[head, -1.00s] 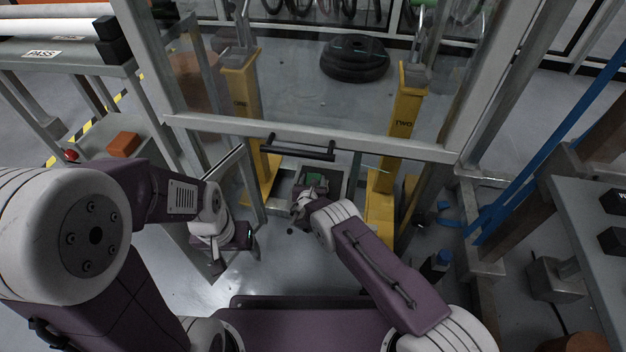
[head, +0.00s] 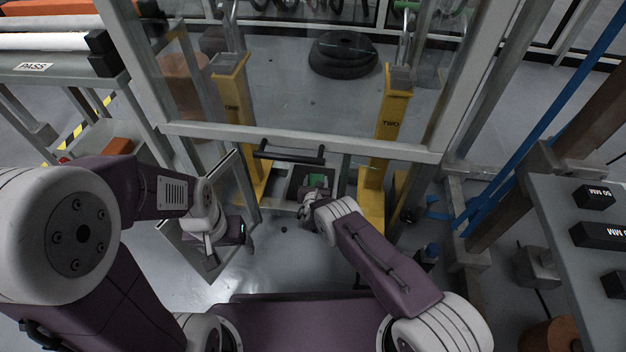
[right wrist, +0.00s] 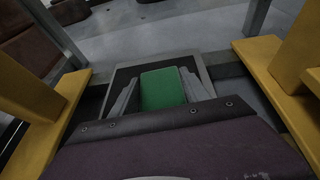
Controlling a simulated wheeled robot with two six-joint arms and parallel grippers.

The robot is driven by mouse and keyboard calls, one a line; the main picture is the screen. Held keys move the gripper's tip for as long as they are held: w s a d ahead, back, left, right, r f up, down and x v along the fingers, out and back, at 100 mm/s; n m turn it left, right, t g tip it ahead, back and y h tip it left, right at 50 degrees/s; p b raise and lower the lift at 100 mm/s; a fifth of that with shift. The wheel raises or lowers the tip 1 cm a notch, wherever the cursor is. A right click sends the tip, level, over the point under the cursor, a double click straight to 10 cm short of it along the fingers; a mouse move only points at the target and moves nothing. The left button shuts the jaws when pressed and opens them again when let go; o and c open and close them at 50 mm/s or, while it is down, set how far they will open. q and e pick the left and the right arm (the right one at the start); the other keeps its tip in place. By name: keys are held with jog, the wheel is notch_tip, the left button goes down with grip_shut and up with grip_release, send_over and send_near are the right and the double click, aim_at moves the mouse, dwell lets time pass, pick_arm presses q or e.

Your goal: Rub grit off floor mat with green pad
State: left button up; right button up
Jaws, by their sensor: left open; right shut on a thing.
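The green pad (right wrist: 163,89) is held between the fingers of my right gripper (right wrist: 163,95), which is shut on it. In the head view the green pad (head: 318,181) shows as a small patch just past my right gripper (head: 312,197). A dark floor mat (right wrist: 122,76) with a pale grey border lies under or just beyond the pad, between the yellow posts. I cannot tell whether the pad touches it, and no grit can be made out on it. My left gripper (head: 212,250) is open and empty, low at the left, apart from the mat.
Yellow posts (head: 233,105) and (head: 392,115) flank the mat. A framed clear panel with a black handle (head: 290,152) stands over it. Black round plates (head: 343,55) lie behind the panel. A grey bench (head: 590,235) with black blocks stands at right.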

jog(key=shift+s+d+p, duration=0.25)
jog(key=shift+d+p, duration=0.35)
jog(key=shift+d, duration=0.5)
jog(key=shift+s+d+f, duration=0.15)
jog(key=shift+d, duration=0.35)
jog(key=shift+a, duration=0.25)
jog(key=shift+w+a+f+b, duration=0.1)
jog(key=shift+w+a+b, duration=0.15)
jog(key=shift+a+b, duration=0.65)
jog(key=shift+w+a, duration=0.1)
jog(key=shift+a, duration=0.3)
jog(key=shift+a+r, duration=0.25)
jog(key=shift+a, duration=0.1)
